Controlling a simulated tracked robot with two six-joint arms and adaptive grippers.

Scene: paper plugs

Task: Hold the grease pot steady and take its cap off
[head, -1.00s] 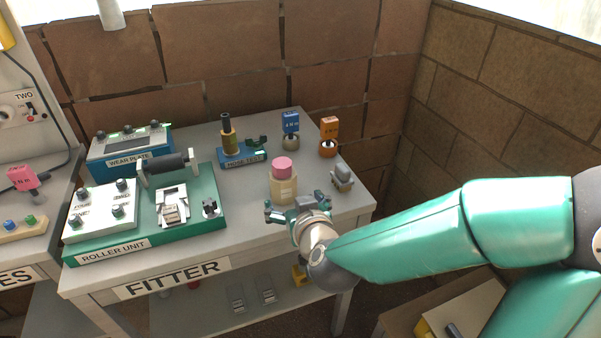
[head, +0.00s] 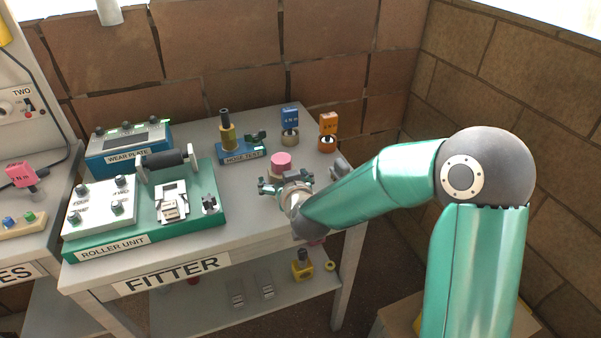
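The grease pot (head: 274,172) is a beige jar standing on the right part of the FITTER bench. Its pink cap (head: 281,160) is on top. My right gripper (head: 284,183) is at the near side of the pot, low against its body and below the cap. Its fingers look spread to either side. The gripper hides the lower part of the pot, so I cannot tell whether the fingers touch it. My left gripper is not in view.
A grey object (head: 340,167) is right of the pot, partly behind my arm. Blue (head: 290,120) and orange (head: 328,125) tagged items and the hose test stand (head: 240,152) are behind. The green roller unit (head: 205,220) is left. Brick walls close the back and right.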

